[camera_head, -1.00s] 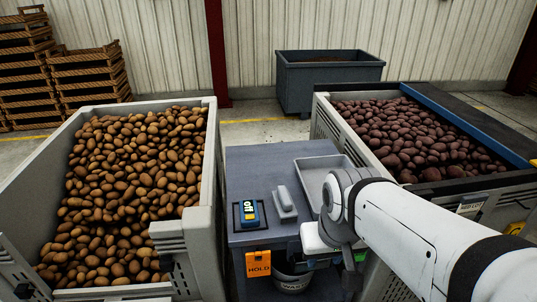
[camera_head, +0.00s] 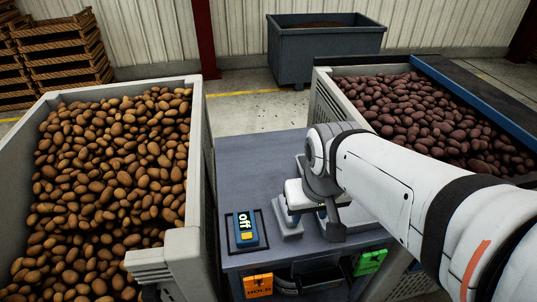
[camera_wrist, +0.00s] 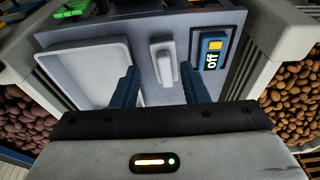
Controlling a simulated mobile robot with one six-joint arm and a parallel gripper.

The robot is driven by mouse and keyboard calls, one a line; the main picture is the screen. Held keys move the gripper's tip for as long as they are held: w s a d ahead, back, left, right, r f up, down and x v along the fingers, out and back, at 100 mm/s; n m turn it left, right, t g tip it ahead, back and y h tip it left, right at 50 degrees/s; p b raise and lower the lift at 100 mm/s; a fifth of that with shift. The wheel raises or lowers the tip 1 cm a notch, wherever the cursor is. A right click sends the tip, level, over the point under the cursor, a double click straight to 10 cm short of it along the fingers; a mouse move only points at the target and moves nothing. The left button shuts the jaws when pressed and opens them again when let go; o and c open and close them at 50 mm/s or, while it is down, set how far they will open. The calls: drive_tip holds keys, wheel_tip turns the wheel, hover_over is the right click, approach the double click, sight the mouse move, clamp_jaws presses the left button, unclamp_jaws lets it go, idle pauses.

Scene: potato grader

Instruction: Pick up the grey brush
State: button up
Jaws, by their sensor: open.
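The grey brush (camera_wrist: 162,62) lies on the grey table between the switch and the shallow tray. In the wrist view it shows just beyond and between my fingertips, with clear gaps on both sides. In the head view the brush (camera_head: 288,231) is partly hidden by my gripper (camera_head: 306,212). My gripper, with blue fingers, is open and empty and points down at the table above the brush. It also shows in the wrist view (camera_wrist: 162,82). I cannot tell its exact height above the brush.
A blue "off" switch (camera_head: 245,229) stands left of the brush; a pale tray (camera_wrist: 88,72) lies on its other side. Potato crates flank the table (camera_head: 240,165): brown potatoes (camera_head: 115,170) left, reddish ones (camera_head: 430,115) right. An orange tag (camera_head: 258,286) hangs in front.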

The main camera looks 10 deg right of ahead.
drive_tip(key=shift+o, duration=0.8)
drive_tip(key=shift+w, duration=0.25)
drive_tip(key=o, duration=0.6)
drive_tip(key=w+f+g+p, duration=0.1)
drive_tip(key=w+f+p, duration=0.1)
drive_tip(key=w, duration=0.4)
drive_tip(key=shift+w+a+f+p, duration=0.15)
drive_tip(key=shift+w+f+p, duration=0.1)
drive_tip(key=shift+f+p, duration=0.15)
drive_tip(key=shift+o, duration=0.4)
drive_tip(key=shift+n+g, duration=0.4)
drive_tip(key=shift+g, duration=0.4)
drive_tip(key=w+f, duration=0.2)
drive_tip(key=w+f+p, duration=0.1)
drive_tip(key=w+f, duration=0.1)
drive_tip(key=f, duration=0.1)
drive_tip(key=w+f+p, duration=0.1)
drive_tip(key=w+f, duration=0.1)
drive_tip(key=shift+d+f, duration=0.2)
drive_tip(key=shift+f, duration=0.05)
drive_tip(key=shift+w+f, duration=0.25)
drive_tip(key=shift+f, duration=0.45)
drive_tip(key=shift+w+a+f+p, duration=0.1)
drive_tip(key=shift+a+f+p, duration=0.2)
drive_tip(key=shift+f, duration=1.55)
drive_tip(key=shift+w+a+f+p, duration=0.1)
drive_tip(key=shift+f+p, duration=0.3)
drive_tip(key=shift+f, duration=1.45)
